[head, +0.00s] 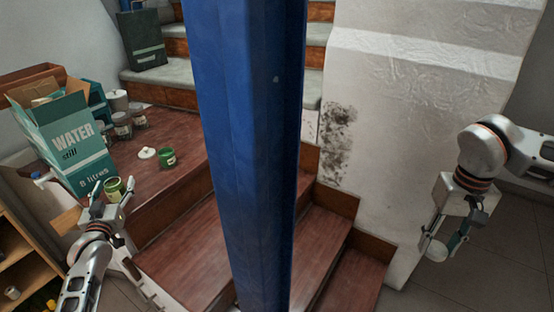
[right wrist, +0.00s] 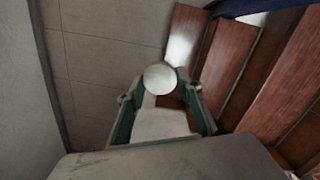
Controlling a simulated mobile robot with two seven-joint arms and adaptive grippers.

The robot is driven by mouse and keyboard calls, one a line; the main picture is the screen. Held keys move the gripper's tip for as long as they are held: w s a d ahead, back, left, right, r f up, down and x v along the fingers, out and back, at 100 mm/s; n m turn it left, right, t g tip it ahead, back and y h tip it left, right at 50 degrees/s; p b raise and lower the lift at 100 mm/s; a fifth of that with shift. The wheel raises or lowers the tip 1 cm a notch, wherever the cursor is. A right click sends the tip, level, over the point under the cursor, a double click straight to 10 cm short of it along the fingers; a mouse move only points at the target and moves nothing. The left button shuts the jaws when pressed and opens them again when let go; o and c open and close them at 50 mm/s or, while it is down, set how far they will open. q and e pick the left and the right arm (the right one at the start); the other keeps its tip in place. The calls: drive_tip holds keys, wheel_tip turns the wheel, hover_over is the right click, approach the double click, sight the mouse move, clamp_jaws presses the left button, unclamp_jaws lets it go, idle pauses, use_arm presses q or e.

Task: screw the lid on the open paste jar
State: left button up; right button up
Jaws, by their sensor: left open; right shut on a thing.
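My right gripper (head: 440,240), far right in the head view, is shut on a round white lid (head: 437,251). The lid also shows as a pale disc (right wrist: 160,79) between the fingertips in the right wrist view. My left gripper (head: 106,192) is open at the front left of the wooden landing. A small green jar (head: 114,187) stands at its fingertips; I cannot tell if they touch it. Another green jar (head: 167,158) stands farther back on the landing, apparently without a lid. A white lid with a knob (head: 147,152) lies beside it.
A teal water box (head: 75,140) stands left on the landing (head: 190,128), with several dark jars (head: 123,125) behind it. A thick blue post (head: 245,150) stands between my two grippers. Wooden steps (head: 190,265) descend in front. A white wall (head: 400,120) is at right.

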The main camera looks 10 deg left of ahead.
use_arm(q)
drive_tip(key=c, duration=1.5)
drive_tip(key=shift+r, duration=0.1)
